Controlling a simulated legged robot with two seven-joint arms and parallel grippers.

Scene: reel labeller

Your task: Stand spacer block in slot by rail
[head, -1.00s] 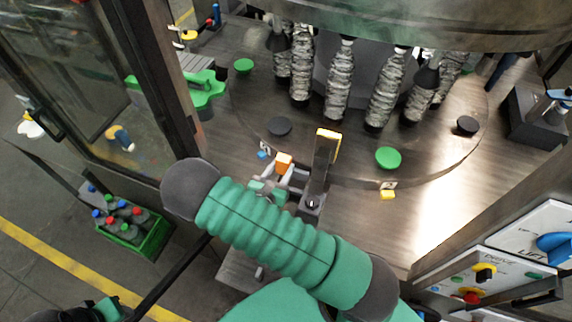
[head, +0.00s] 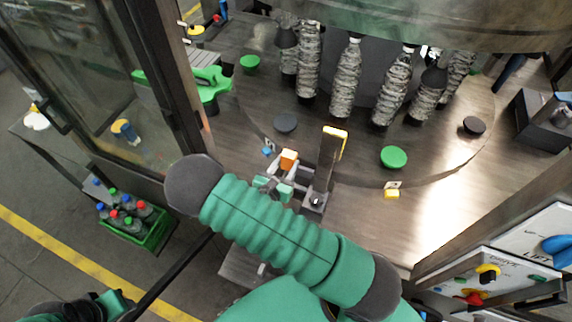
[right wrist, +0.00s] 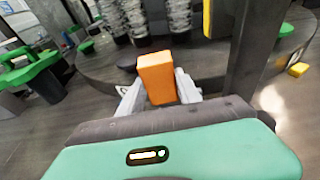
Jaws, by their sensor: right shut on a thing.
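The spacer block is an orange block (head: 289,159) beside the dark upright post, to its left. My right gripper (head: 281,178) is shut on it; the right wrist view shows the block (right wrist: 157,78) upright, slightly tilted, between the two pale fingers (right wrist: 159,92). The dark post (head: 325,168) has a yellow top and may be the rail; it also shows in the right wrist view (right wrist: 252,50). No slot can be made out; the block's lower end is hidden by my gripper. A teal and black part of my left arm (head: 112,303) shows at the lower left; its fingers cannot be made out.
Several wrapped bottles (head: 346,78) hang over the round table behind the block. Green (head: 394,156) and dark discs (head: 285,123) lie on it. A yellow piece (head: 392,194) lies right of the post. A green crate of bottles (head: 155,234) stands lower left.

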